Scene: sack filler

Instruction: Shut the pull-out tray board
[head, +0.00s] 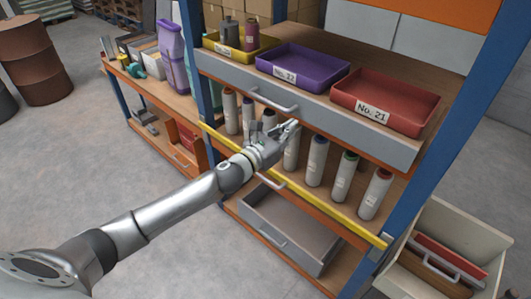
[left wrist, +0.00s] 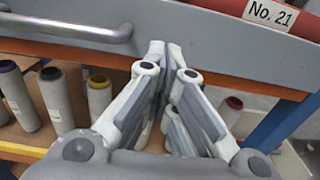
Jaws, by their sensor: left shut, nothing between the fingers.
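The pull-out tray board (head: 375,135) has a long grey front with a metal handle (head: 273,102). It sticks out from the upper part of the rack and carries trays. My left gripper (head: 295,124) is shut and empty, at the lower part of the grey front, right of the handle. In the left wrist view the closed fingertips (left wrist: 172,45) overlap the grey front (left wrist: 215,40), with the handle (left wrist: 75,28) to the left. I cannot tell whether they touch it. My right gripper is not in view.
A yellow tray (head: 237,50), a purple tray (head: 302,68) and a red tray (head: 385,103) sit on the board. Several bottles (head: 316,160) stand on the shelf below. A grey drawer (head: 290,225) is lower down. A blue post (head: 425,150) stands right.

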